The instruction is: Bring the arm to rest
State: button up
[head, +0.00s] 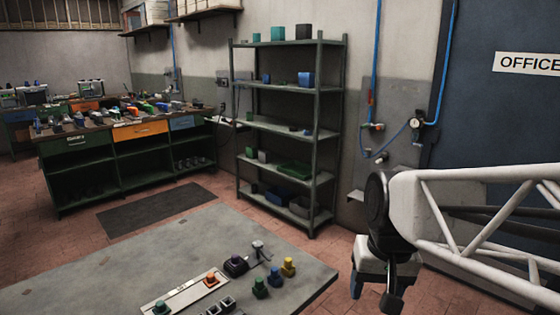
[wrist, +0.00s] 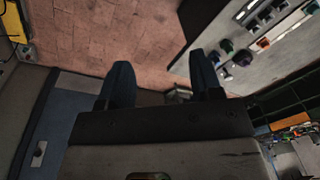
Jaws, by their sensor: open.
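My white arm (head: 480,195) reaches in from the right side of the head view. My gripper (head: 372,291) hangs downward beyond the right edge of the grey table.
A metal shelf (head: 285,135), workbench (head: 130,130) and blue door (head: 500,110) stand behind. Brick floor is open between.

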jog(key=s+d+f+t, duration=0.1)
jog(key=s+d+f, duration=0.1)
jog(key=s, duration=0.5)
jog(key=shift+f+n+t+h, duration=0.25)
jog(key=shift+n+t+h, duration=0.05)
jog(key=shift+n+h, duration=0.1)
jog(key=shift+o, duration=0.3)
jog(key=shift+w, duration=0.1)
dwell(0.4)
